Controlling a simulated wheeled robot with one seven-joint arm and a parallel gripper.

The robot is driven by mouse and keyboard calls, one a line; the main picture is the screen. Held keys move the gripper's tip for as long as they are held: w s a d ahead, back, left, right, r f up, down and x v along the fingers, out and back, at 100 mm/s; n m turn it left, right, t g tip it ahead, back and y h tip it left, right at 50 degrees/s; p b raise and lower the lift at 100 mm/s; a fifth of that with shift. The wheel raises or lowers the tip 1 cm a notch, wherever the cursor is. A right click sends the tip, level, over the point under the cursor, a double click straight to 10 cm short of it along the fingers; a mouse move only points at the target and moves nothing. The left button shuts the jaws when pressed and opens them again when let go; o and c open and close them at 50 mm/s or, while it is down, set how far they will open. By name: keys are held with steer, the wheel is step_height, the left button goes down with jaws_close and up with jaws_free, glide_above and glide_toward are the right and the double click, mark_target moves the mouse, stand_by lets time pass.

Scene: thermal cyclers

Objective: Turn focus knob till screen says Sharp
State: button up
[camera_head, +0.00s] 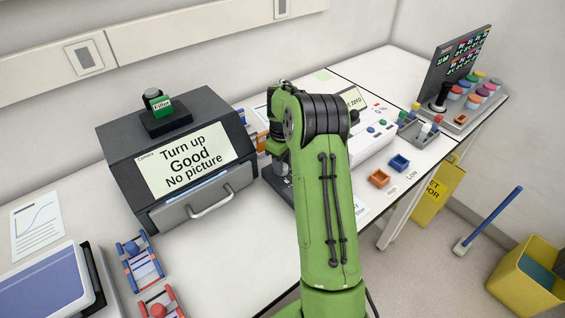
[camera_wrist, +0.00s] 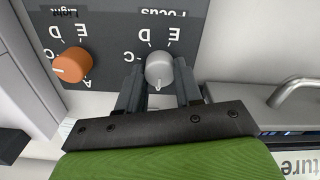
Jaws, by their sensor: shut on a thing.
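The grey focus knob (camera_wrist: 159,70) sits on a dark panel in the wrist view, under the upside-down word "Focus" and between the letters C, D and E. My gripper (camera_wrist: 160,84) is shut on this knob, with one dark finger on each side. The knob's pointer faces down in the picture. An orange light knob (camera_wrist: 72,67) is to the left, apart from my gripper. In the head view, a screen (camera_head: 188,160) on a dark box reads "Turn up", "Good" and "No picture".
A dark box (camera_head: 125,150) with a handle (camera_head: 212,203) stands left of my arm. Blue and red racks (camera_head: 138,262) lie at the front left.

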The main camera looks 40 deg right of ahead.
steer(key=shift+m, duration=0.3)
steer(key=m, duration=0.4)
steer(key=shift+r+m+p, duration=0.1)
steer(key=shift+m+p, duration=0.2)
steer(key=shift+m, duration=0.1)
steer(key=m, duration=0.4)
stand_by(0.3)
steer(key=o, duration=1)
steer(key=shift+o, duration=0.2)
step_height(320, 180, up, 16)
steer(key=p, duration=0.3)
